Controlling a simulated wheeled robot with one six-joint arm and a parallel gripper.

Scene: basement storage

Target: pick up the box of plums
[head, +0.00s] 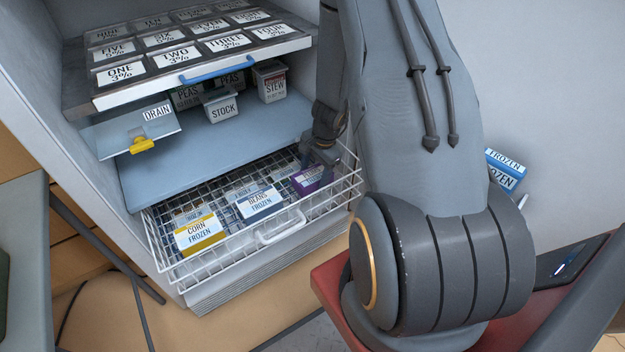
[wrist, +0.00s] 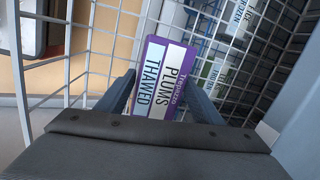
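The box of plums is a purple box with a white and pale blue label reading PLUMS and THAWED. In the head view the box (head: 311,178) is in the right end of the white wire basket (head: 285,225), partly hidden by my gripper (head: 328,157), which reaches down over it. In the wrist view the box (wrist: 170,65) stands tilted in the picture between the two fingers of my gripper (wrist: 160,78). The right finger overlaps the box's edge; the left finger is close beside it. Whether the fingers press on the box I cannot tell.
A corn box (head: 200,233) and a beans box (head: 260,202) sit in the same pulled-out basket. The shelf above holds stock (head: 222,107) and stew (head: 269,82) tubs. A tray of labelled packs (head: 190,48) juts out higher up. Basket wires run close to my gripper.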

